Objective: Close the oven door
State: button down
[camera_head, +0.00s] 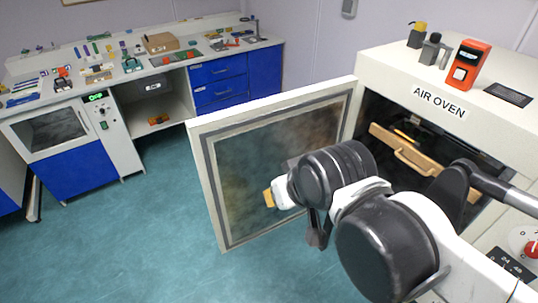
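The oven door (232,170) stands wide open, swung out to the left of the air oven (400,75). I see its inner face, with a pale frame, a grey seal and a dark, stained panel. The oven opening (380,108) is dark. Inside it is a tan wooden piece with a handle (412,155). My arm reaches from the lower right across the front of the opening to the door's inner side. My gripper (317,238) is in front of the door panel, mostly hidden by my wrist. I cannot tell whether it touches the door or how its fingers stand.
A red-orange device (466,64), small dark bottles (431,48) and a dark plate (508,94) are on the oven top. A red knob (531,249) is at the lower right. A cluttered bench (150,66) with blue cabinets stands behind. The green floor (150,235) left of the door is clear.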

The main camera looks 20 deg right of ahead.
aim_at(238, 151)
jog(key=i+j+z, duration=0.25)
jog(key=j+z, duration=0.2)
jog(key=i+j+z, duration=0.1)
jog(key=j+z, duration=0.35)
jog(key=j, duration=0.3)
jog(key=j+z, duration=0.45)
jog(key=j, duration=0.15)
jog(key=j+z, duration=0.5)
jog(key=j, duration=0.2)
jog(key=k+j+z, duration=0.25)
jog(key=j+z, duration=0.6)
jog(key=j, duration=0.25)
jog(key=k+j+u, duration=0.15)
jog(key=u, duration=0.4)
